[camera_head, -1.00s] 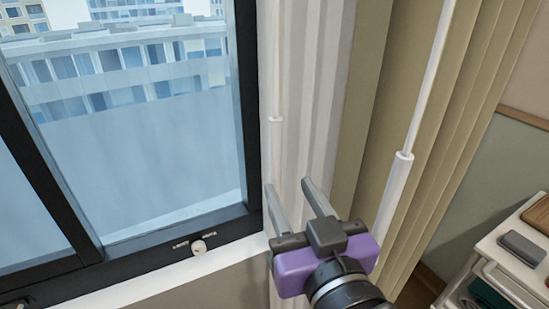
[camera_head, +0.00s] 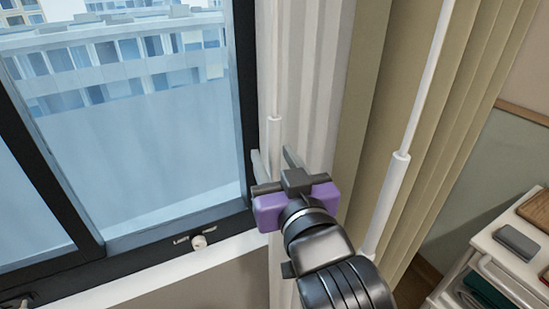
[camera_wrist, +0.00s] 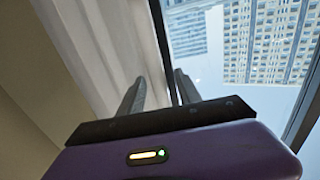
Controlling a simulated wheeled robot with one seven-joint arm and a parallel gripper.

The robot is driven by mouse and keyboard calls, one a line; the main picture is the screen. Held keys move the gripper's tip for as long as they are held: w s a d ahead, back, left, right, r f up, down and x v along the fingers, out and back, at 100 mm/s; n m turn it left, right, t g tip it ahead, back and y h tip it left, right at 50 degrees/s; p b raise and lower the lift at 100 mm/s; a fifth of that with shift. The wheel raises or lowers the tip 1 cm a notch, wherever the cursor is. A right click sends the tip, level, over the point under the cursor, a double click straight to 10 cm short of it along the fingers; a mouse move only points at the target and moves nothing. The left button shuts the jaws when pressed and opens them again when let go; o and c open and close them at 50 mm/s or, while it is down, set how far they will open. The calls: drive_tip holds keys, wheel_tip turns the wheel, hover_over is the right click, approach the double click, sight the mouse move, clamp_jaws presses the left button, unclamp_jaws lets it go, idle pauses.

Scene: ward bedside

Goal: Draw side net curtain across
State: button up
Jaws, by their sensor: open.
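The white net curtain (camera_head: 305,85) hangs bunched in narrow pleats at the right side of the window; it also shows in the wrist view (camera_wrist: 105,45). A thin white wand (camera_head: 274,135) with a thicker lower grip hangs in front of its left edge. My gripper (camera_head: 271,154) is open, with its fingers pointing up. In the head view the wand's grip appears between the two fingers, its lower part hidden behind my gripper. I cannot tell whether they touch. In the wrist view the fingers (camera_wrist: 158,88) are apart, with the net's edge and dark window frame behind them.
The window (camera_head: 140,140) fills the left, with a latch (camera_head: 198,242) on its lower frame and a white sill (camera_head: 150,275) below. A beige drape (camera_head: 455,130) with its own white wand (camera_head: 388,200) hangs right. A bedside cart (camera_head: 490,245) stands lower right.

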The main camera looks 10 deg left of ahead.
clamp_jaws()
idle(1.3)
